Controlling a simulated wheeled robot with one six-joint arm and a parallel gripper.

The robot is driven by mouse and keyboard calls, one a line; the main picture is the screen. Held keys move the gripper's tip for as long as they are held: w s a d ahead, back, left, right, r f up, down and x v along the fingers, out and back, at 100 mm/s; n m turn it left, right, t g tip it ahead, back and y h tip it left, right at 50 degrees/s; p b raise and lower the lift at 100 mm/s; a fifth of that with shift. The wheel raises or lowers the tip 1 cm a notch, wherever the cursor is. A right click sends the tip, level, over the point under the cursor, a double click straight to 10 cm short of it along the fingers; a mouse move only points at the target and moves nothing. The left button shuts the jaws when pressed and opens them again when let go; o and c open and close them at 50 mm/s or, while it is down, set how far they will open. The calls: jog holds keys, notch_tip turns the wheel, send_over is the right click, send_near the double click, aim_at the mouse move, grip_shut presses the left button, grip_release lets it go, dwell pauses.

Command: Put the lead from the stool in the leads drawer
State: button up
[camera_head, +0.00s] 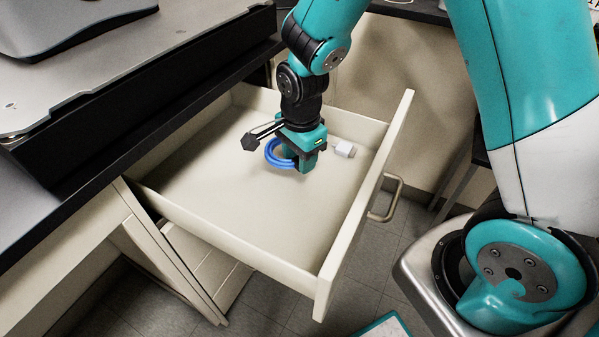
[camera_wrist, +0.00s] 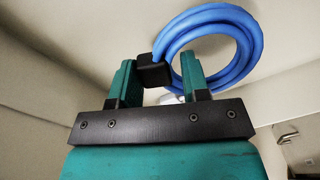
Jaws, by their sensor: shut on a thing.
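The lead is a blue coil (camera_head: 272,153) with a black block-shaped end (camera_wrist: 153,73). My gripper (camera_head: 306,164) points down inside the outline of the open cream drawer (camera_head: 225,205), towards its back right. Its fingers are shut on the black end, which shows between them in the wrist view. The blue coil (camera_wrist: 250,45) hangs out to one side of the fingers. I cannot tell whether the coil touches the drawer floor. The stool cannot be made out for certain.
A small white block-like item (camera_head: 343,149) lies in the drawer just right of my gripper. The drawer front (camera_head: 366,205) has a metal handle (camera_head: 386,198). A dark counter edge (camera_head: 150,120) overhangs the drawer on the left. The drawer's near half is bare.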

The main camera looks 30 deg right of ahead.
aim_at(299, 180)
jog(key=shift+f+b, duration=0.35)
jog(key=shift+f, duration=1.85)
jog(key=shift+f, duration=0.1)
jog(key=o, duration=0.9)
jog(key=shift+o, duration=0.2)
jog(key=r+p, duration=0.1)
jog(key=r, duration=0.9)
jog(key=shift+s+r+p, duration=0.2)
jog(key=shift+r+p, duration=0.2)
jog(key=shift+s+r, duration=0.1)
jog(key=shift+r, duration=0.6)
jog(key=s+a+r+n+y, duration=0.2)
jog(key=s+r+n, duration=0.4)
jog(key=s+n, duration=0.3)
jog(key=s+a+r+n+y, duration=0.2)
jog(key=s+a+r+n, duration=0.2)
jog(key=s+n, duration=0.5)
notch_tip(299, 180, up, 2)
jog(key=n, duration=0.4)
jog(key=shift+a+r, duration=0.15)
jog(key=shift+a, duration=0.05)
